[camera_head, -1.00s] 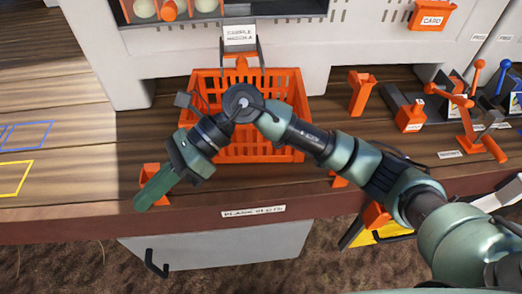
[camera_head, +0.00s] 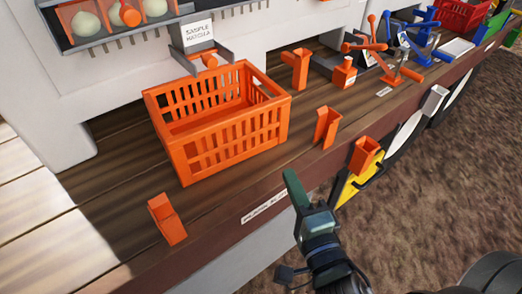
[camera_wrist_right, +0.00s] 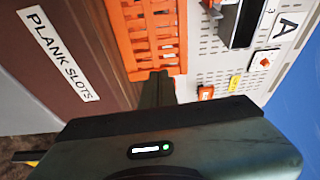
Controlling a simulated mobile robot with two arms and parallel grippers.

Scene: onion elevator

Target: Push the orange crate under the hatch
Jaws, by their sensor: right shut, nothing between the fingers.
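The orange crate (camera_head: 240,112) is an empty slatted basket standing upright on the dark plank deck. Its back side is close to the grey machine wall, just below and in front of the sample hatch (camera_head: 198,33), whose grey bracket juts out over the crate's back rim. My right gripper (camera_head: 290,178) is shut and empty, in front of the crate and to its right, near the deck's front edge. It looks apart from the crate. In the right wrist view the fingers (camera_wrist_right: 158,86) point toward the crate's slats (camera_wrist_right: 150,40). My left gripper is not in view.
Orange brackets stand along the deck: one front left (camera_head: 167,218), one right of the crate (camera_head: 326,126), one behind (camera_head: 300,68). An orange lever set (camera_head: 385,60) is farther right. Bare planks lie left of the crate.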

